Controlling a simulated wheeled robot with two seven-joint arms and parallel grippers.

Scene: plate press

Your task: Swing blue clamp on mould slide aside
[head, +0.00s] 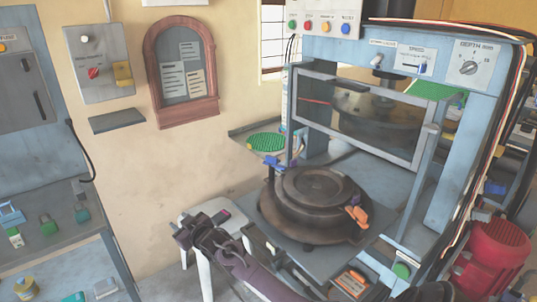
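The dark round mould (312,192) sits on the grey slide plate (325,262) in front of the blue press. The blue clamp (273,161) is at the mould's back left edge, upright beside its rim. An orange clamp (356,215) is at the mould's front right edge. My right gripper (182,234) is dark, left of and in front of the mould, apart from both clamps. Its arm comes in from the bottom, right of it. Its fingers are small and dark, so their opening is unclear. My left gripper is not in view.
A white-legged stool (205,276) stands under my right gripper. The press's framed window guard (362,118) is above and behind the mould. A green round pad (267,142) lies on a shelf at the back left. A red motor (492,258) is at the right.

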